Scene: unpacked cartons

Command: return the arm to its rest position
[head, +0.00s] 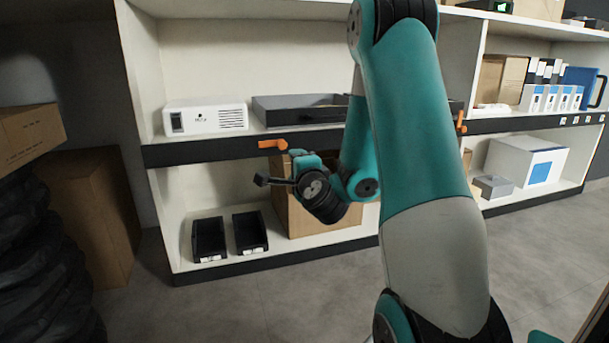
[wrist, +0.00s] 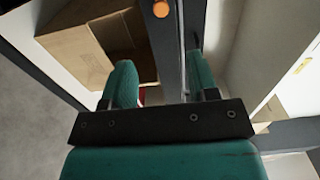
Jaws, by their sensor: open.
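My arm (head: 415,120) rises across the middle of the head view and bends down toward the shelf unit. My gripper (wrist: 160,70) shows in the wrist view with its two teal fingers apart and nothing between them. In the head view the wrist end is in front of the lower shelf bay, just below the dark shelf edge and an orange clip (head: 272,144). The fingers are small and partly hidden there by the wrist. A cardboard carton (head: 292,214) stands behind the wrist; it also shows left of the fingers in the wrist view (wrist: 85,50).
A white device (head: 205,117) and a dark tray (head: 290,109) sit on the upper shelf. Two black bins (head: 208,239) stand on the lower shelf. A white box (head: 527,160) is at the right. Brown cartons (head: 95,210) stand at the left. The floor (head: 210,310) in front is clear.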

